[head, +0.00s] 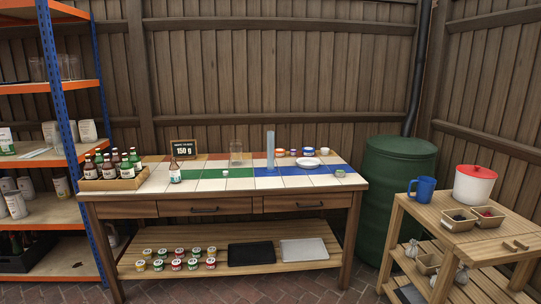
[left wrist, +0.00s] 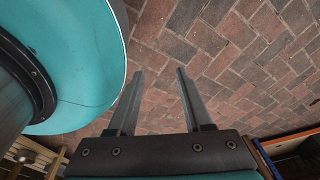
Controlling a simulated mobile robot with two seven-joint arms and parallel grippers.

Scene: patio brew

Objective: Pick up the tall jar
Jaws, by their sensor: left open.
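A tall, narrow clear glass jar (head: 270,150) stands upright on the tiled tabletop, on the blue tiles right of the middle in the head view. A wider, shorter clear glass jar (head: 236,155) stands to its left, towards the back. My left gripper (left wrist: 158,72) shows only in the left wrist view, open and empty above the brick paving, away from the table. My right gripper is in neither view.
A green barrel (head: 398,190) and a wooden cart (head: 440,235) stand right, a shelf rack (head: 68,100) left. Paving in front is clear.

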